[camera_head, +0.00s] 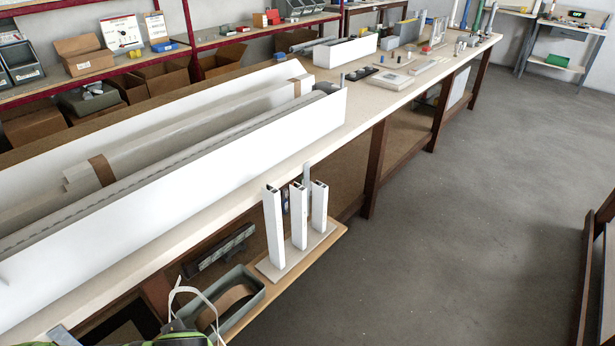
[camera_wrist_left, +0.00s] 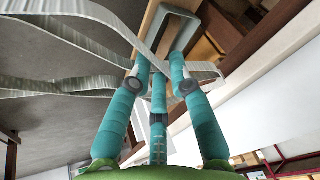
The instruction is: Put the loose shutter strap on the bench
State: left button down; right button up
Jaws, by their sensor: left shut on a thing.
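The shutter strap (camera_wrist_left: 70,83) is a pale ribbed band, looped and hanging between the teal fingers of my left gripper (camera_wrist_left: 158,82) in the left wrist view. In the head view, a loop of the strap (camera_head: 186,290) rises at the bottom left, above the green part of my gripper. My left gripper is shut on the strap, beside the grey bin (camera_head: 258,296) and below the front edge of the bench. The long bench (camera_head: 355,115) has a pale top. My right gripper is in neither view.
White uprights (camera_head: 299,215) stand on a base plate on the low wooden shelf (camera_head: 328,240), beside the bin. A brown band (camera_head: 228,303) lies in the bin. A long white channel (camera_head: 210,150) fills the bench's near left part. Bare bench top lies right of it.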

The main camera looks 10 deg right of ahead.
aim_at(355, 101)
jog(key=i+l+z, duration=0.25)
jog(key=i+l, duration=0.15)
jog(key=i+l+z, duration=0.55)
jog(key=i, duration=0.25)
jog(key=j, duration=0.1)
